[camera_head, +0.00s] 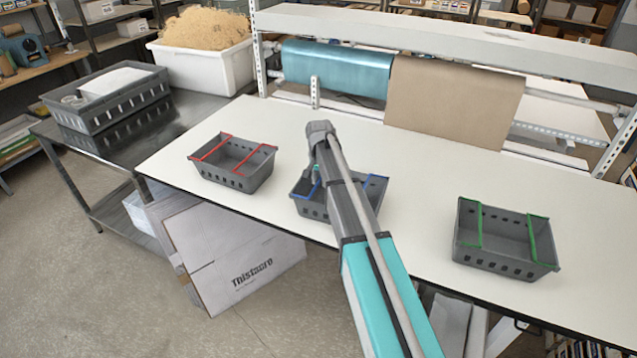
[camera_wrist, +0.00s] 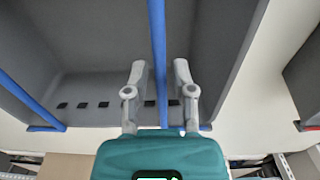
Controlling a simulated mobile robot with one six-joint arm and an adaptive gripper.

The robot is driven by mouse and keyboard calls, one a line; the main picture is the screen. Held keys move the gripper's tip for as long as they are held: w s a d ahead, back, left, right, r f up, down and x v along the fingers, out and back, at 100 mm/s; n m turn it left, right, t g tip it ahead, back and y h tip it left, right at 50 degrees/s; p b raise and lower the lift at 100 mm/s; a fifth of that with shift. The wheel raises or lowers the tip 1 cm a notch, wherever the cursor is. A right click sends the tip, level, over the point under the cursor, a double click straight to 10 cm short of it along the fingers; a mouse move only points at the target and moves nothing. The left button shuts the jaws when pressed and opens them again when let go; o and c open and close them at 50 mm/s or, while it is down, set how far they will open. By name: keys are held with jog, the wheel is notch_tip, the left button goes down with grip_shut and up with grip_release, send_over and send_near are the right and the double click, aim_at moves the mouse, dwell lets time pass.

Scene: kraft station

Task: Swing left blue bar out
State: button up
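The grey crate with blue bars (camera_head: 312,210) stands on the white table, partly hidden behind my arm in the head view. Its left blue bar (camera_head: 306,190) lies across the crate top near my gripper. In the wrist view this bar (camera_wrist: 157,45) runs between my two fingers. The right blue bar (camera_head: 376,181) also lies across the top; it shows at the left of the wrist view (camera_wrist: 28,103). My gripper (camera_wrist: 159,68) is open, one finger on each side of the left bar, with gaps to both. I cannot tell the fingertips' height relative to the bar.
A grey crate with red bars (camera_head: 213,172) stands to the left, and one with green bars (camera_head: 500,256) to the right. Clear table (camera_head: 420,215) lies between crates.

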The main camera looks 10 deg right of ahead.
grip_shut()
